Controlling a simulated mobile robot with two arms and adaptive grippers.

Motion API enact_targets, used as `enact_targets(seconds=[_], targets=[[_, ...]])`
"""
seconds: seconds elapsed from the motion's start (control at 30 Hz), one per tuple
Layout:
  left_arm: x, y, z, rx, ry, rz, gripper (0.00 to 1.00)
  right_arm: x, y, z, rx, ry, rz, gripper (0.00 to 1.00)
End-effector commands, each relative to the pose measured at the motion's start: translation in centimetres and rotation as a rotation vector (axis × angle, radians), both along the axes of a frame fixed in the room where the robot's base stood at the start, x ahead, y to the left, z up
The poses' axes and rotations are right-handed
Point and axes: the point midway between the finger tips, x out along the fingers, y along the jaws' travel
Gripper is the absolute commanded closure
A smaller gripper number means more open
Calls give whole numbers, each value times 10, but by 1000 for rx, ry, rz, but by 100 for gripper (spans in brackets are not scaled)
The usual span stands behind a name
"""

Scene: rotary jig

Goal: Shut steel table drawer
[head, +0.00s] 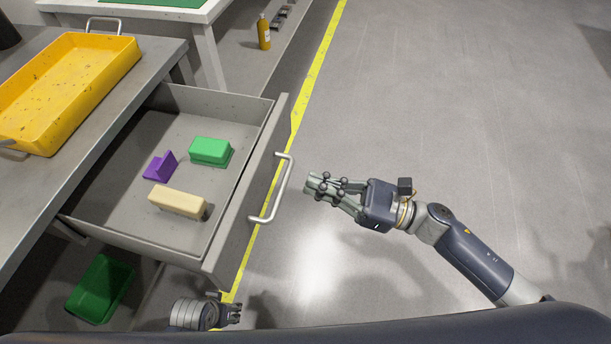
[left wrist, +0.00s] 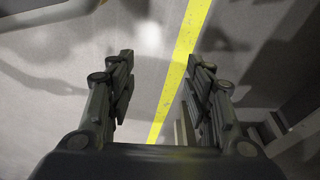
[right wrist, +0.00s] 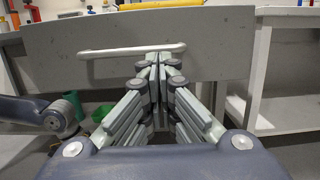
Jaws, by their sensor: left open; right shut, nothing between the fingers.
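The steel table drawer (head: 225,235) stands pulled out from under the steel table (head: 165,58). Its front panel carries a bar handle (head: 285,190). Inside lie a green block (head: 210,151), a purple stepped block (head: 160,166) and a cream block (head: 178,201). My right gripper (head: 312,187) is shut and empty, just right of the handle and apart from it in the head view. In the right wrist view the drawer front (right wrist: 215,65) and handle (right wrist: 130,51) are straight ahead of the fingertips. My left gripper (head: 236,313) is open and empty, low near the drawer's near corner.
A yellow tray (head: 75,85) sits on the steel table. A green bin (head: 100,290) is on the floor below the drawer. A white table (head: 205,45) and a yellow bottle (head: 264,32) stand behind. The floor to the right is clear, with a yellow line (head: 322,60).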

Motion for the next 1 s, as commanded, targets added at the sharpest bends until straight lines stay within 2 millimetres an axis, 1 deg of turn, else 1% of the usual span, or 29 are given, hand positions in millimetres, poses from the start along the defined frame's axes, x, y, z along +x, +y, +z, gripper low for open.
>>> enact_targets(seconds=[0.03, 0.1, 0.23, 0.67, 0.83, 0.87, 0.93, 1.0], targets=[[-1, 0, -3, 0, 4, 0, 53, 3, 7, 3, 2, -2, 1, 100], [-2, 0, -7, 0, 5, -1, 53, 6, 15, 4, 1, 0, 0, 100], [-4, 0, -12, 1, 7, -1, 53, 8, 24, 5, 0, 1, 0, 100], [-4, 0, -14, 1, 7, -2, 53, 9, 27, 5, -1, 1, -1, 100], [-5, 1, -15, 2, 14, -2, 53, 12, 34, 5, 1, 0, -1, 100], [-5, 1, -14, 2, 15, -2, 53, 13, 37, 4, 2, 0, -1, 100], [0, -1, -1, -1, -1, 0, 53, 15, 46, 4, 3, -1, 0, 100], [3, -1, 7, -1, -7, 1, 53, 19, 58, 5, 3, -2, 1, 100]])
